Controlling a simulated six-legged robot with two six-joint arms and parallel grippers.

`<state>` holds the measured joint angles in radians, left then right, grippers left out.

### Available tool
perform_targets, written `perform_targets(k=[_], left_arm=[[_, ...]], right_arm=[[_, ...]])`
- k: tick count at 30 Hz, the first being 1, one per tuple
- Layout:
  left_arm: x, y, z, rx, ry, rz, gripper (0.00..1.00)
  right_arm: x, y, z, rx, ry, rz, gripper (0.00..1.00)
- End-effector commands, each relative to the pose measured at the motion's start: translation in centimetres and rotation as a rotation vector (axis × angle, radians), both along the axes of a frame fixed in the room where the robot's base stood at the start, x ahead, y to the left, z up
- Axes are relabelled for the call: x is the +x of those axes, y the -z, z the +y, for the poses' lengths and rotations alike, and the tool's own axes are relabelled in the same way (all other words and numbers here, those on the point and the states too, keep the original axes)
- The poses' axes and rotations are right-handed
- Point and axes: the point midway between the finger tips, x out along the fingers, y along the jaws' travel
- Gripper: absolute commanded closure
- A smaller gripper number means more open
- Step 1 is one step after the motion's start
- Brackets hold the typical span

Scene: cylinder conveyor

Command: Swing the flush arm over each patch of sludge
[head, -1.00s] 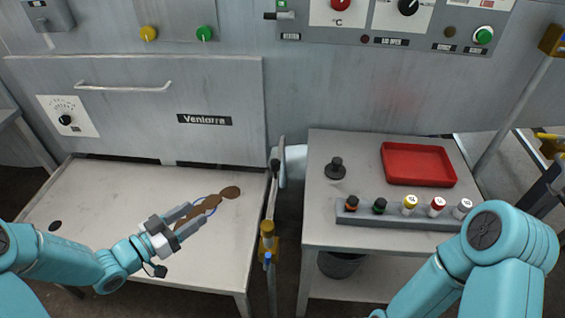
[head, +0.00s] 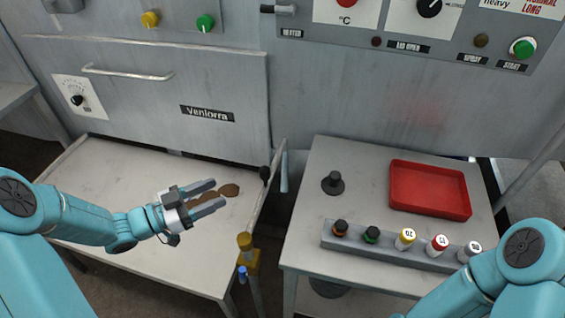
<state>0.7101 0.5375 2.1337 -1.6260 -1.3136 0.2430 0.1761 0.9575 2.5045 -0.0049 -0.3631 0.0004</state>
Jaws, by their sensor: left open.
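Brown sludge lies on the pale tray table (head: 110,165) at the left. One patch (head: 229,190) shows just beyond my left gripper's fingertips. More brown sludge (head: 203,198) shows between the fingers and is partly hidden by them. My left gripper (head: 219,193) is open above this sludge, its fingers pointing right; I cannot tell whether it touches the tray. At the tray's right edge stands a yellow fitting (head: 247,252) on a post with a blue tip, and a rod with a black knob (head: 265,174). I take this to be the flush arm. My right gripper is out of view.
A grey side table (head: 310,205) at the right holds a red tray (head: 430,190), a black knobbed piece (head: 333,183) and a rack (head: 385,247) of several capped vials. The grey machine front (head: 180,80) closes off the back. A gap separates the tables.

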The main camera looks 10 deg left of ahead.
Motion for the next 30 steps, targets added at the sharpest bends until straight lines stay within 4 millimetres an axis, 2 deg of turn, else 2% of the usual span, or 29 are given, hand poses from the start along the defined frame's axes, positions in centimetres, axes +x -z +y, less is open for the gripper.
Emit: perform_targets(k=[4, 7, 21, 25, 30], left_arm=[[0.2, -0.1, -0.1, 0.0, 0.001, -0.001, 0.45], [1.0, -0.1, -1.0, 0.0, 0.003, -0.001, 0.45], [8.1, -0.1, -8.7, 0.0, 0.002, -0.001, 0.45], [9.6, -0.1, -10.2, 0.0, 0.0, -0.001, 0.45], [10.6, 0.0, -11.2, 0.0, -0.002, 0.0, 0.45]], right_arm=[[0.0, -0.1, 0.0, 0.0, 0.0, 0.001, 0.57], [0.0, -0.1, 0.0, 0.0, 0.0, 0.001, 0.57], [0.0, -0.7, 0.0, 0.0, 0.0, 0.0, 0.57], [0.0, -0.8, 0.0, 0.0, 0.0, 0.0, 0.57], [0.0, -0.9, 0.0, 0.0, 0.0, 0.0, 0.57]])
